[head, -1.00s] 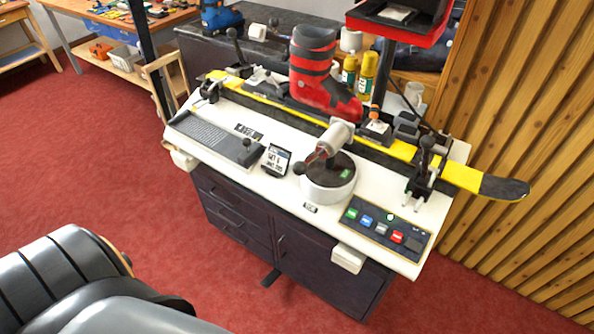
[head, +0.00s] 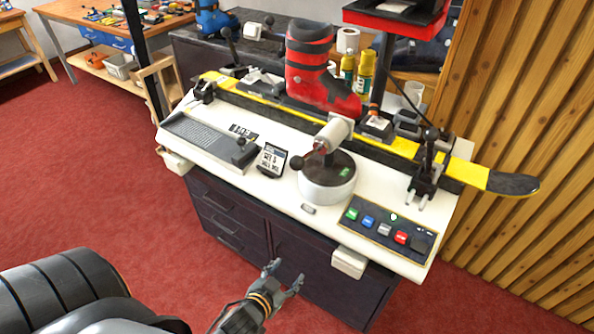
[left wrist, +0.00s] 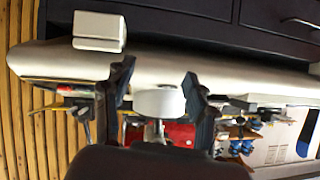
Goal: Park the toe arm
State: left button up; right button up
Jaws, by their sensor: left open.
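The toe arm seems to be the silver cylinder with a black ball knob (head: 337,131) on a round white base (head: 327,190) at the bench's front middle. A red and black ski boot (head: 311,70) stands behind it over a yellow and black ski (head: 471,176). My left gripper (head: 285,274) is open and empty, in front of the cabinet and below the bench top, apart from the arm. In the left wrist view, turned upside down, the open fingers (left wrist: 158,82) frame the white base (left wrist: 158,102) farther off. My right gripper is not in view.
Clamps hold the ski near both ends. A white block (head: 349,262) juts from the front edge. A slatted wood wall closes the right side.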

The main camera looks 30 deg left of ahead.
pick_arm(q)
notch_tip(320, 180, up, 12)
jog(key=w+a+t+y+b, duration=0.1)
jog(key=w+a+t, duration=0.1)
jog(key=t, duration=0.1)
jog(key=n+t+y+b, duration=0.1)
jog(key=t+b, duration=0.1)
jog(key=t, duration=0.1)
send_near(294, 168)
jog(key=w, duration=0.4)
jog(key=w+a, duration=0.1)
jog(key=w, duration=0.2)
jog(key=w+b, duration=0.1)
jog(key=w, duration=0.3)
jog(key=shift+w+a+r, duration=0.1)
jog(key=shift+w+a, duration=0.2)
jog(key=shift+a, duration=0.1)
grip_shut()
